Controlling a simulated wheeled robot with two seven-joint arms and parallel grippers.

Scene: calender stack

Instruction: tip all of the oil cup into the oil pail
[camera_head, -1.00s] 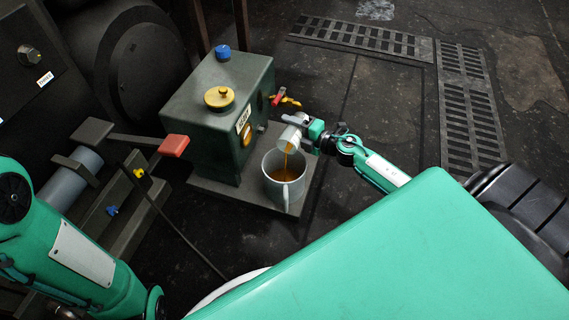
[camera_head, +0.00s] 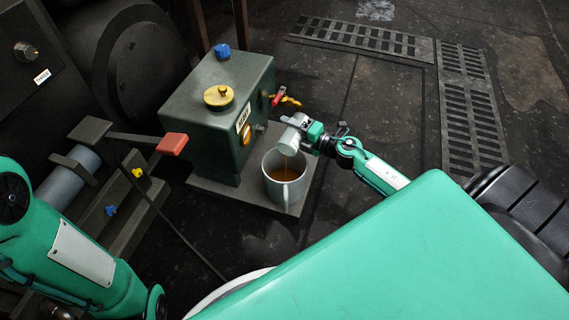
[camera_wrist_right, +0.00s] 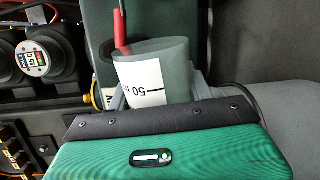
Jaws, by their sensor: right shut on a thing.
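The oil cup (camera_head: 289,144) is a small pale cup, tipped far over above the oil pail. My right gripper (camera_head: 301,125) is shut on it. In the right wrist view the cup (camera_wrist_right: 140,72) shows a white label with a "50" mark, held between the fingers (camera_wrist_right: 160,95). The oil pail (camera_head: 272,167) is a light grey pail with a handle, upright, with amber oil inside. A thin, faint amber stream shows between the cup and the pail. The inside of the cup is hidden. My left arm is at the left edge, but its gripper is out of view.
A dark green box unit (camera_head: 205,115) with a yellow cap and a blue knob stands just left of the pail on a grey base plate (camera_head: 225,197). A red-ended lever (camera_head: 172,145) is at its left.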

